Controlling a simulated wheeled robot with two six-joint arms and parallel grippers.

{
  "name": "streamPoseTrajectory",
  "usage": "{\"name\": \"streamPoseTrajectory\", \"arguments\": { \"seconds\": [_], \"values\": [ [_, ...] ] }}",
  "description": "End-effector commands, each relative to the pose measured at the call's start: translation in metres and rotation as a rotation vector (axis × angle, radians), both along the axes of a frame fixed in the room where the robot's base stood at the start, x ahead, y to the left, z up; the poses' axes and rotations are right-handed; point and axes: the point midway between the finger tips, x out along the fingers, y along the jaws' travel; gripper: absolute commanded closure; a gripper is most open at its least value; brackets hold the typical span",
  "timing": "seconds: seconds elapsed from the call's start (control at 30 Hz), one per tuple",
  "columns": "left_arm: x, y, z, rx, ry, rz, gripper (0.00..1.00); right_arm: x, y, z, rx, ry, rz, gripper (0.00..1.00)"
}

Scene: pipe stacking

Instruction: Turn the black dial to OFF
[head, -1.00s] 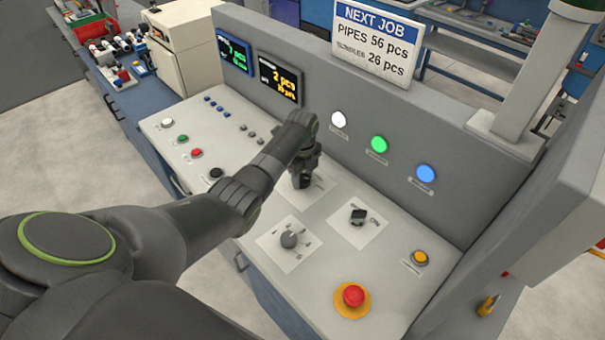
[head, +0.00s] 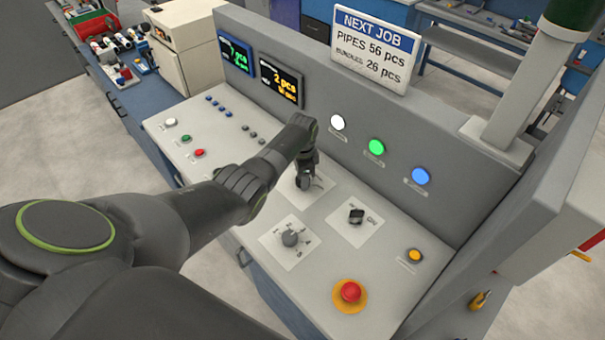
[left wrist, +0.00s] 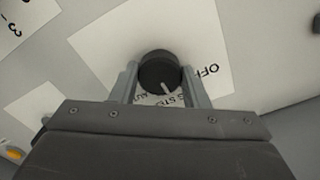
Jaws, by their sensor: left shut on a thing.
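The black dial (left wrist: 158,68) sits on a white label card (left wrist: 105,45) in the left wrist view. Its white pointer line points down and slightly right in that view, towards the STEP lettering. The OFF lettering lies to the right of the dial, outside the right finger. My left gripper (left wrist: 160,82) is shut on the dial, with one finger on each side. In the head view my left gripper (head: 306,182) reaches down to the panel and hides most of the dial. My right gripper is not in view.
A grey knob (head: 290,239) and a black switch (head: 356,216) sit close by on their own cards. A red mushroom button (head: 350,291) and an orange button (head: 415,255) are to the right. The upright panel (head: 455,207) with lit buttons rises behind.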

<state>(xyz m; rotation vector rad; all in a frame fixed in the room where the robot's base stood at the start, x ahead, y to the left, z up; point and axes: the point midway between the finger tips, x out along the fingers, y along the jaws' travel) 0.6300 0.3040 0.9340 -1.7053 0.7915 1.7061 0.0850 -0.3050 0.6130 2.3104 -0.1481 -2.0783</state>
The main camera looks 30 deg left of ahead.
Motion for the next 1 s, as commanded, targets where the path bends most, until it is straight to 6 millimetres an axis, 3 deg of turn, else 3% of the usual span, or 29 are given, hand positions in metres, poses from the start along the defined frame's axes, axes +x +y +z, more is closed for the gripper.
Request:
{"name": "streamPoseTrajectory", "arguments": {
  "seconds": [1.0],
  "values": [
    [0.001, 0.000, 0.002, 0.002, -0.004, 0.886, 0.81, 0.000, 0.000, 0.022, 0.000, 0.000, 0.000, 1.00]
  ]
}}
